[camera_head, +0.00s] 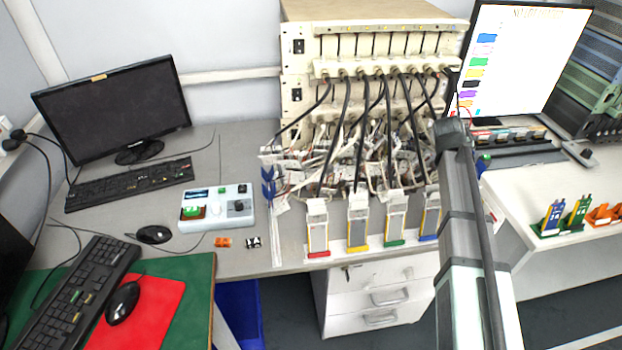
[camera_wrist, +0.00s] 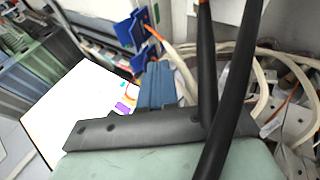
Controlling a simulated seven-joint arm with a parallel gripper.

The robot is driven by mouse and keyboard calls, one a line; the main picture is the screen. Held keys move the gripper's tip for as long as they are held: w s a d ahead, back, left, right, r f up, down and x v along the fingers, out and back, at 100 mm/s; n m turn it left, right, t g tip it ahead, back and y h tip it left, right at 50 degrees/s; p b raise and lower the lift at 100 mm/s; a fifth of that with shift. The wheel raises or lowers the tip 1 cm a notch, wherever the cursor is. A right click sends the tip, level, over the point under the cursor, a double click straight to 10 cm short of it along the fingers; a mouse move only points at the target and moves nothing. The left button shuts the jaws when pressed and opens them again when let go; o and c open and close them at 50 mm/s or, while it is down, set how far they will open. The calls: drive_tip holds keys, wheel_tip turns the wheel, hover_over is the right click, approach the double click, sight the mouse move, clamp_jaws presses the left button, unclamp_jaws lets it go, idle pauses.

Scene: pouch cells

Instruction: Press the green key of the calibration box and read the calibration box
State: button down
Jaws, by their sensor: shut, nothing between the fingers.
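The calibration box (camera_head: 240,220) is a pale grey-blue box on the bench at left centre in the head view. It has a dark display at its upper left, a black knob at right, a green part (camera_head: 193,212) at its lower left and a small green spot near its top edge. I cannot tell which green part is the key, and the display is too small to read. My gripper (camera_wrist: 158,68) shows in the wrist view, its bluish fingers shut and empty. My arm reaches up at right in the head view, well apart from the box, which the wrist view does not show.
A rack (camera_head: 370,45) with many hanging black cables stands at the back centre. Several pouch-cell holders (camera_head: 317,230) line the bench front. A monitor (camera_head: 110,105), keyboard (camera_head: 130,184) and mouse (camera_head: 154,234) lie left of the box. A lit screen (camera_head: 525,60) stands at right.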

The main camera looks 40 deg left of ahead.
drive_tip(key=s+a+f+n+g, duration=0.3)
drive_tip(key=s+a+n, duration=0.2)
drive_tip(key=s+a, duration=0.95)
wheel_tip(320, 180, up, 5)
drive_tip(key=n+t, duration=0.4)
drive_tip(key=n, duration=0.6)
hover_over(219, 191)
drive_tip(key=shift+f+y, duration=0.15)
drive_tip(key=shift+y, duration=0.25)
drive_tip(key=shift+f, duration=0.2)
drive_tip(key=shift+f, duration=4.25)
